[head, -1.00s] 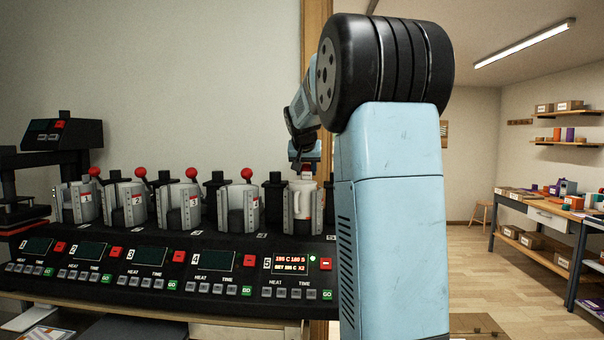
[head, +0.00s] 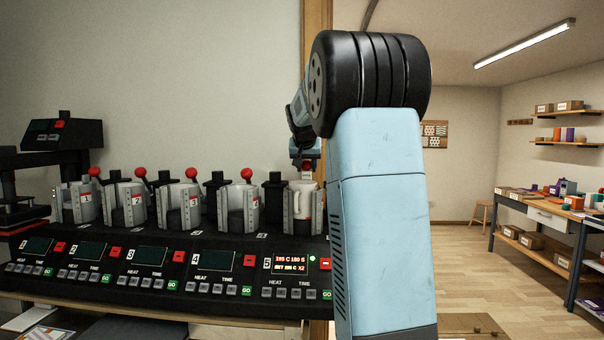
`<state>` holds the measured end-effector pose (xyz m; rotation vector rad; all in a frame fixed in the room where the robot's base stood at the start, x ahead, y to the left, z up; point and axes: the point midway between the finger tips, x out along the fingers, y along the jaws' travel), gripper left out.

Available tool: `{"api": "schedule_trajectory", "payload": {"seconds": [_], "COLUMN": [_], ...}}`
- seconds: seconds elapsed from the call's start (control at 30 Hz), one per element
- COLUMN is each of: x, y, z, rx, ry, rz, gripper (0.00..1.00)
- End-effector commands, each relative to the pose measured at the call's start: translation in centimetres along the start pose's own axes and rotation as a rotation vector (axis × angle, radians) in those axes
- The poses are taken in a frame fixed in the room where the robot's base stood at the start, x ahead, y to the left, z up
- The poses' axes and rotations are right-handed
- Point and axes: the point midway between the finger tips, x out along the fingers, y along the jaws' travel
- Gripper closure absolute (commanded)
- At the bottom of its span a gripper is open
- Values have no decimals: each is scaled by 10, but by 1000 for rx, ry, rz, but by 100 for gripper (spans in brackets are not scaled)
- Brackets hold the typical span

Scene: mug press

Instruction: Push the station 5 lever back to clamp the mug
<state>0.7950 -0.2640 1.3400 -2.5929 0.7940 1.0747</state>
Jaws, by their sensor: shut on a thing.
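The white mug (head: 304,203) stands upright in station 5, the rightmost press, between the grey jaw plates of its clamp (head: 288,212). Whether the clamp plates touch the mug cannot be told.
Stations 1 to 3 and station 4 (head: 243,207) stand to the left, their red-knobbed levers upright. The station 5 display (head: 290,264) is lit. My arm blocks the view right of station 5. A workbench (head: 545,208) is far right.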

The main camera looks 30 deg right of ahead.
Motion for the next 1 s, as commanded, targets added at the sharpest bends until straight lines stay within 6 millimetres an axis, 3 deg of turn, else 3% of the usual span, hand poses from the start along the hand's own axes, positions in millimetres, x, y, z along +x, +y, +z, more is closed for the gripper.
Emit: {"api": "schedule_trajectory", "payload": {"seconds": [0.47,1.0], "x": [2,19], "y": [-3,-4], "z": [-4,-21], "rx": [-2,-2], "ry": [2,1], "rz": [-5,-5], "gripper": [74,74]}}
